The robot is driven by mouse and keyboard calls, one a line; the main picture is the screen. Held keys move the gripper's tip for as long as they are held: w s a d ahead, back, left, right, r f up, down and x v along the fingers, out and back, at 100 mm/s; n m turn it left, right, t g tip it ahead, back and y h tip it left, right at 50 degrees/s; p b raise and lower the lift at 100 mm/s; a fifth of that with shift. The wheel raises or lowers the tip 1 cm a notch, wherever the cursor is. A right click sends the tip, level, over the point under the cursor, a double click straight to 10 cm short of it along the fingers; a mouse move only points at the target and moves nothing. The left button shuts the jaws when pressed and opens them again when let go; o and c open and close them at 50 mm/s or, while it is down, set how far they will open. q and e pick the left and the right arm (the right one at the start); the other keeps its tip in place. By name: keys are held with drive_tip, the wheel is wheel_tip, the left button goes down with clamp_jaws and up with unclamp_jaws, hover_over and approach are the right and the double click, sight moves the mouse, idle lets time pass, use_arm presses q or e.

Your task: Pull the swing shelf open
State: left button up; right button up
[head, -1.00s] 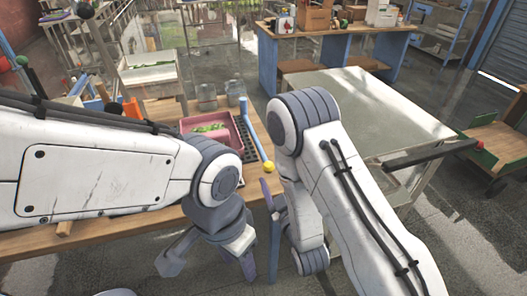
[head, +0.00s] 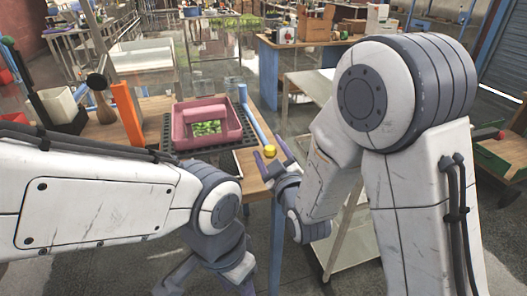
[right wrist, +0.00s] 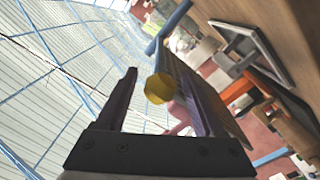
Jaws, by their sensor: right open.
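A black grid shelf (head: 163,143) sits on the wooden table. A blue bar (head: 257,118) runs along its right side, with a yellow knob (head: 270,150) at the near end. My right gripper (head: 271,156) is open, its fingers pointing up on either side of the knob. In the right wrist view, the yellow knob (right wrist: 158,88) shows between the open fingers (right wrist: 160,100), with the blue bar (right wrist: 172,27) beyond. I cannot tell whether the fingers touch it. My left gripper (head: 210,277) hangs low in front of the table, its fingers apart, empty.
A pink bin (head: 180,132) with green contents stands on the shelf. A metal-topped cart (head: 312,87) is at the right, partly behind my right arm. Grey floor lies in front.

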sight(263, 137)
drive_tip(key=shift+p+x, duration=0.55)
drive_tip(key=shift+x, duration=2)
clamp_jaws()
